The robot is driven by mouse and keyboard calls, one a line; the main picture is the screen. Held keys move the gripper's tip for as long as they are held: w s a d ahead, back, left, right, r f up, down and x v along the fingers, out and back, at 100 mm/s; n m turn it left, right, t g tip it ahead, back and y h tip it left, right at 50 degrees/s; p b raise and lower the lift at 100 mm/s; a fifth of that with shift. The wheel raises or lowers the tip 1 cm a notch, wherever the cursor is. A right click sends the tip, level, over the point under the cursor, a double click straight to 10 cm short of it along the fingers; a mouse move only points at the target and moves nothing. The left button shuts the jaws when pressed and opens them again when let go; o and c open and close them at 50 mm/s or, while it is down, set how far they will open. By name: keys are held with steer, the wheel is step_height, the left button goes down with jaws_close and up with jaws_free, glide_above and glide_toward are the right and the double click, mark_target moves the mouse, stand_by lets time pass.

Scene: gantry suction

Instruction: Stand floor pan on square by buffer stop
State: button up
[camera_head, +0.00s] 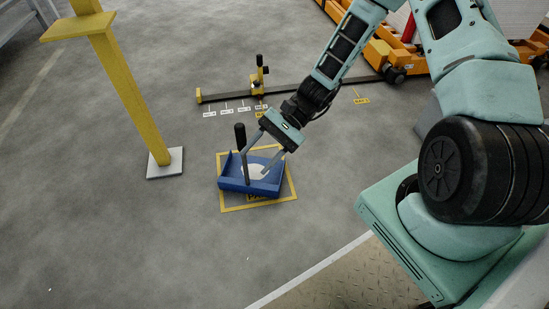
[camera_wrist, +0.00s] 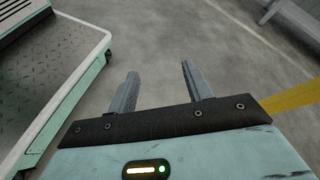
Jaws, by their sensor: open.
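The floor pan is a blue tray (camera_head: 234,186) with a pale disc inside and a black upright handle (camera_head: 240,137) at its back left. In the head view it appears upright over the yellow-outlined square (camera_head: 284,198), covering part of the left outline. My gripper (camera_head: 257,177) is open, its two fingers pointing down over the pan and apart from each other. The handle is not between the fingers. In the wrist view the open fingers (camera_wrist: 160,72) have only bare floor between them, and the pan does not show. The yellow and black buffer stop (camera_head: 259,76) stands on a rail behind the square.
A dark floor rail (camera_head: 225,93) runs behind the square, with small white labels in front. A yellow post (camera_head: 125,85) on a pale base plate (camera_head: 165,163) stands at left. Orange equipment (camera_head: 392,50) is at back right. Floor in front is clear.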

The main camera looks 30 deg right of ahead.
steer(key=s+a+r+n+t+h, duration=0.1)
steer(key=s+a+r+n+h, duration=0.1)
steer(key=s+r+n+h, duration=0.4)
steer(key=s+a+r+n+t+h, duration=0.2)
steer(key=s+r+n+h, duration=0.4)
steer(key=s+r+n, duration=0.4)
step_height(320, 180, up, 3)
steer(key=shift+s+a+f+n, duration=0.1)
steer(key=shift+s+a+n, duration=0.15)
steer(key=shift+a+n, duration=0.5)
step_height(320, 180, up, 44)
steer(key=p, duration=4.3)
steer(key=shift+f+p, duration=0.15)
steer(key=shift+p, duration=0.15)
